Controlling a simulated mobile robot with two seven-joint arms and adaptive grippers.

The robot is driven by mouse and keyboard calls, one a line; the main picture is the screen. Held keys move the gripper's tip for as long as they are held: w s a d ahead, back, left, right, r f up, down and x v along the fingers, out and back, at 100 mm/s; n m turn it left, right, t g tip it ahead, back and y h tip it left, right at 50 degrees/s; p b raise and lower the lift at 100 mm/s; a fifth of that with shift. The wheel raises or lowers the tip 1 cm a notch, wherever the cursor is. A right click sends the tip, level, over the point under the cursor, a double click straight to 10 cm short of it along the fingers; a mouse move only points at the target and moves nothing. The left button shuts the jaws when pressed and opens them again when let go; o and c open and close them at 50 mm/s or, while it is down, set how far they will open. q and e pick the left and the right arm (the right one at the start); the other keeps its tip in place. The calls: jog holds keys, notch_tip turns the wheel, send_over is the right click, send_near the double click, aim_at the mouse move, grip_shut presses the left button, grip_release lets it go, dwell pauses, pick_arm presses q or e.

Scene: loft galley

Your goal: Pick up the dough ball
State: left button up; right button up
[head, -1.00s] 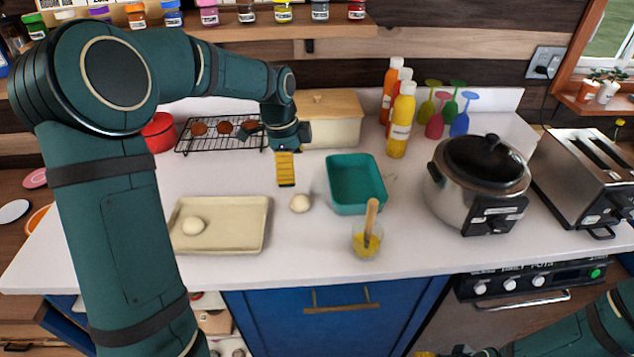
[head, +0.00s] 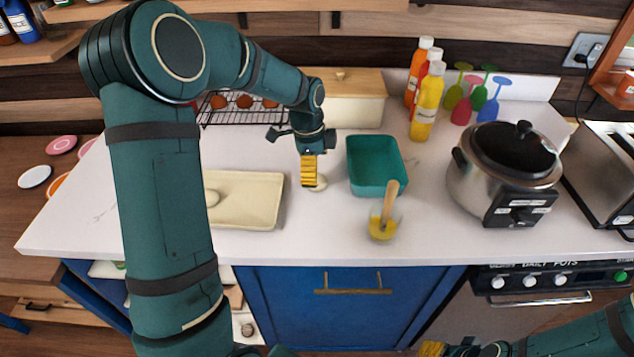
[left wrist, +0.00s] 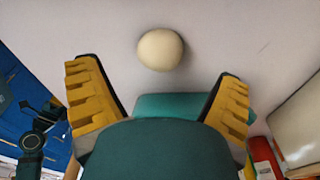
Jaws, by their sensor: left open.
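A pale, round dough ball (head: 319,184) lies on the white counter between the cream tray and the teal container. My left gripper (head: 309,183) points down right at it and partly covers it in the head view. In the left wrist view, the dough ball (left wrist: 160,49) shows whole, just beyond the gap between the two spread yellow fingers of the left gripper (left wrist: 158,70). The left gripper is open and empty. My right gripper (head: 432,349) shows only partly at the bottom edge, away from the counter; its jaw opening is unclear.
The cream tray (head: 255,203) holds another pale ball (head: 211,197), partly hidden by my arm. The teal container (head: 376,183) stands close right. A small glass bowl (head: 382,229) with a wooden-handled tool is in front. A cooker (head: 500,180) stands farther right.

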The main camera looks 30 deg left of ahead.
aim_at(322, 182)
pick_arm(q)
jog(key=f, duration=0.2)
jog(key=f+b, duration=0.1)
jog(key=f, duration=0.1)
jog(key=shift+w+d+f, duration=0.1)
jog(key=shift+d+f, duration=0.05)
jog(key=shift+d, duration=0.05)
jog(key=c, duration=1.3)
jog(key=shift+c, duration=0.3)
